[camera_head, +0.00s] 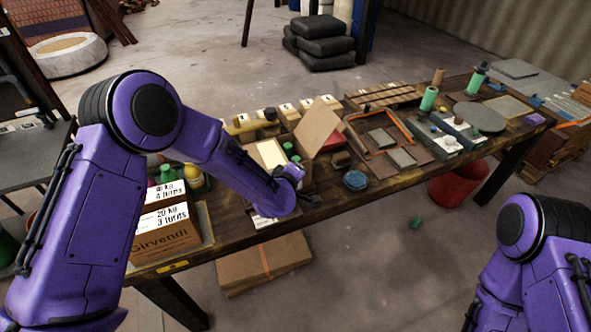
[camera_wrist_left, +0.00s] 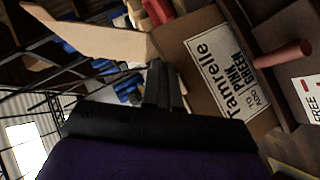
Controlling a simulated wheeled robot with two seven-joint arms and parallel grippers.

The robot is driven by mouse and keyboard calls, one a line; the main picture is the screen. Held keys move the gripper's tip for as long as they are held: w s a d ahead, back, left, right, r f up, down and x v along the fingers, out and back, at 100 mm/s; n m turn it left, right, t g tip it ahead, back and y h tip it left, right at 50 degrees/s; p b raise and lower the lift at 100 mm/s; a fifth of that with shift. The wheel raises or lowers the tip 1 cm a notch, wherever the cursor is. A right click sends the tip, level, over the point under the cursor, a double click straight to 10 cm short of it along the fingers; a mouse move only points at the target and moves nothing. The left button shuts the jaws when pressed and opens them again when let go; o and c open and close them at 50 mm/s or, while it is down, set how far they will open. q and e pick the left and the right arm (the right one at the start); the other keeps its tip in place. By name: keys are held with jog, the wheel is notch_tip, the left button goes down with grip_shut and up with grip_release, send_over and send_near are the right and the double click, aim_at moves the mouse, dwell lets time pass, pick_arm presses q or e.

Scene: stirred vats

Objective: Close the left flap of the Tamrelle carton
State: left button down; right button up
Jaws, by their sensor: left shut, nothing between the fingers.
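The Tamrelle carton shows in the left wrist view as a brown wall with a white "Tamrelle" label (camera_wrist_left: 228,75). A tan flap (camera_wrist_left: 85,32) stands out from its top edge there. In the head view an open carton has a raised tan flap (camera_head: 318,126) on its right and a pale panel (camera_head: 269,153) on its left. Green bottle caps (camera_head: 289,150) show between them. My left gripper (camera_wrist_left: 163,85) is shut and empty, close to the carton's edge below the tan flap; I cannot tell if it touches. My forearm hides the carton's front in the head view. My right gripper is out of view.
A blue round object (camera_head: 355,180) and a tray with an orange edge (camera_head: 378,136) lie to the right. Small boxes (camera_head: 285,110) line the table's back. A red bucket (camera_head: 458,184) stands on the floor.

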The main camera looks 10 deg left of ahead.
pick_arm(q)
jog(key=shift+r, duration=0.1)
jog(key=s+d+r+p, duration=0.1)
jog(key=s+d+r, duration=0.1)
jog(key=r, duration=0.4)
jog(key=s+d+r+p, duration=0.1)
jog(key=s+d+r, duration=0.1)
jog(key=s+r, duration=0.2)
notch_tip(320, 180, up, 2)
jog(key=shift+r+p, duration=0.25)
jog(key=shift+p, duration=0.1)
